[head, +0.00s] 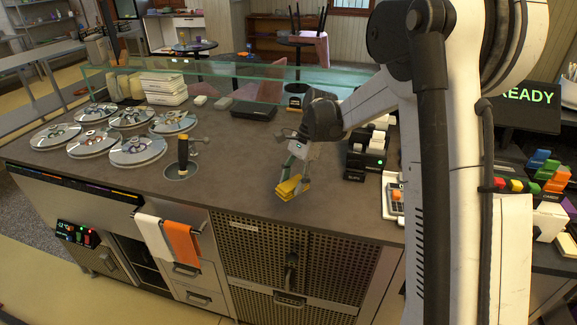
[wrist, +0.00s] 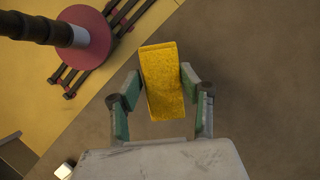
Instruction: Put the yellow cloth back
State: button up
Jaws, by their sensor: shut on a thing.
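The yellow cloth (head: 291,189) is a small folded pad held at the tips of my gripper (head: 294,180), over the counter's front part. I cannot tell whether it touches the counter. In the wrist view the yellow cloth (wrist: 161,85) sits between the two green-padded fingers of my gripper (wrist: 162,90), its far end sticking out past them. A white cloth (head: 154,239) and an orange cloth (head: 182,243) hang side by side on the counter's front, to the left and lower than my gripper.
Several round metal lids (head: 137,150) cover wells at the left of the counter (head: 228,180). A black printer-like box (head: 364,161) is close on the right. A glass screen (head: 250,72) runs along the back.

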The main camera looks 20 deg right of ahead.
aim_at(289, 186)
jog(key=m, duration=0.2)
jog(key=w+r+m+t, duration=0.1)
jog(key=m, duration=0.1)
jog(key=w+m+t, duration=0.1)
jog(key=m, duration=0.1)
jog(key=shift+w+r, duration=0.2)
jog(key=shift+r, duration=0.05)
jog(key=m, duration=0.1)
jog(key=w+m+t, duration=0.1)
jog(key=m, duration=0.1)
jog(key=w+r+m+t, duration=0.1)
jog(key=m, duration=0.1)
jog(key=shift+d+p, duration=0.2)
jog(key=shift+p, duration=0.1)
jog(key=shift+f+b, duration=3.35)
jog(key=shift+f, duration=0.6)
jog(key=shift+f+b, duration=0.35)
jog(key=shift+f, duration=0.1)
jog(key=o, duration=1.1)
jog(key=shift+o, duration=0.3)
jog(key=o, duration=0.5)
jog(key=shift+o, duration=0.2)
